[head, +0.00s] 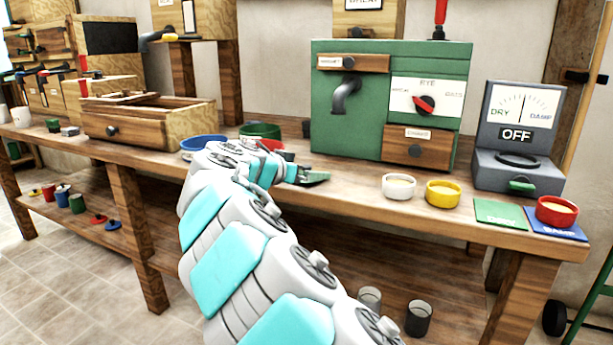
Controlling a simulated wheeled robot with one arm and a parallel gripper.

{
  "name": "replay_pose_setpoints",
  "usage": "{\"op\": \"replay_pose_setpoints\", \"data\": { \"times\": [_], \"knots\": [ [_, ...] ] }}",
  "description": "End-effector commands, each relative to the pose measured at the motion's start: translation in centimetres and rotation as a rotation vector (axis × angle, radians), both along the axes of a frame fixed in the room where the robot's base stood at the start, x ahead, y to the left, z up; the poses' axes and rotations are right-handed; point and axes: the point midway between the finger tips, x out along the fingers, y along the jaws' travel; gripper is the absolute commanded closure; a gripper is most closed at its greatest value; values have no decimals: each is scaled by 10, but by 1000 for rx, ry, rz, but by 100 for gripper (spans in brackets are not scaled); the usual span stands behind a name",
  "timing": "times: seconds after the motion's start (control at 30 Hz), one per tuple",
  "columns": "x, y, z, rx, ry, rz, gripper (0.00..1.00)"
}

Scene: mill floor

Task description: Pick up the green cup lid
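My gripper (308,178) is over the bench top in front of the green machine, pointing right. A small flat green piece shows at its tip; I cannot tell whether this is the green cup lid or part of a finger. My arm hides much of the gripper and the bench behind it. A green cup (77,203) stands on the lower shelf at left. No separate green cup lid can be clearly made out there.
A blue bowl (204,142) and a green bowl (260,130) stand behind my gripper. A white cup (399,187) and yellow cup (443,193) stand to its right. A red lid (98,219) and blue lid (113,225) lie on the lower shelf. The green machine (335,140) blocks the back.

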Motion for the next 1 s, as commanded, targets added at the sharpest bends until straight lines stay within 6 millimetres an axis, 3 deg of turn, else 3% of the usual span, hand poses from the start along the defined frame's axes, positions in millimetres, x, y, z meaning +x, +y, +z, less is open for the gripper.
{"op": "replay_pose_setpoints", "data": {
  "times": [0.07,0.7,1.0],
  "knots": [
    [0,0,0,0,0,0,0],
    [-1,0,-2,0,3,-2,69],
    [-1,0,-2,1,5,-2,70]
  ]
}}
